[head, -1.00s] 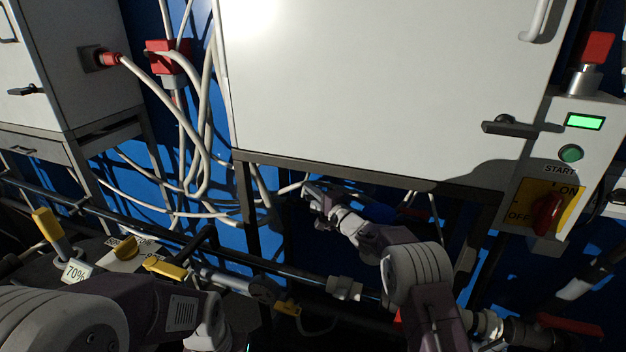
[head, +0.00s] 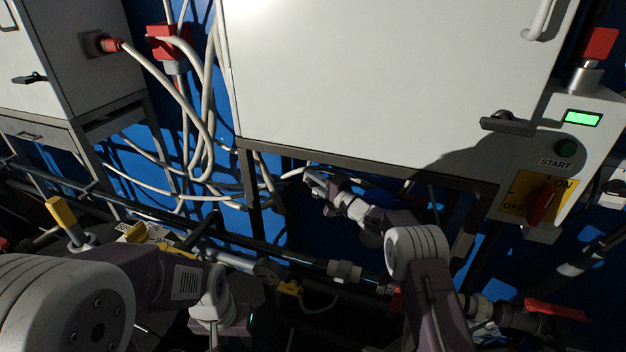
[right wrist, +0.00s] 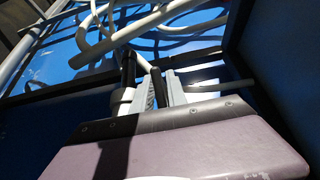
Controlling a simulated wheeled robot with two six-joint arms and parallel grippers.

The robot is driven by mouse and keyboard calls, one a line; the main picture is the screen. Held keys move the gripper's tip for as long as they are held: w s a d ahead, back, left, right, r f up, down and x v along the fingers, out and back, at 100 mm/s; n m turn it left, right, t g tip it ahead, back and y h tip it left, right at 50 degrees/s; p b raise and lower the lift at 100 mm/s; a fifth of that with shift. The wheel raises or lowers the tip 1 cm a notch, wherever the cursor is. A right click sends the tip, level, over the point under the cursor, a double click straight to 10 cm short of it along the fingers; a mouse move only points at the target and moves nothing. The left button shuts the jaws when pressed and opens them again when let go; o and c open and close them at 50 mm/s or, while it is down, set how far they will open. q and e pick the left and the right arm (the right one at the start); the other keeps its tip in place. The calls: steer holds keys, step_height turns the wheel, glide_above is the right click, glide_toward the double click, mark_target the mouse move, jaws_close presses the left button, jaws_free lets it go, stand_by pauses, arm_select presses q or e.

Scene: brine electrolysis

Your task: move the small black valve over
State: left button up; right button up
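I cannot pick out the small black valve with certainty in either view. My right gripper (head: 316,184) is below the large white cabinet, in front of the blue wall, pointing left. In the right wrist view its two pale fingers (right wrist: 160,88) stand close together. A narrow dark upright piece shows between them; I cannot tell whether it is held or lies behind. My left gripper (head: 232,322) is low in the head view, near the pipes. Its fingertips are dark and partly hidden by its own wrist.
The large white cabinet (head: 360,80) overhangs my right gripper. White cables (head: 205,110) hang to its left. A dark pipe (head: 300,258) crosses below, near yellow handles (head: 62,212). A control box (head: 582,140) with a red switch (head: 543,205) is at right.

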steer(key=b+v, duration=0.9)
steer(key=b, duration=0.4)
steer(key=shift+d, duration=0.1)
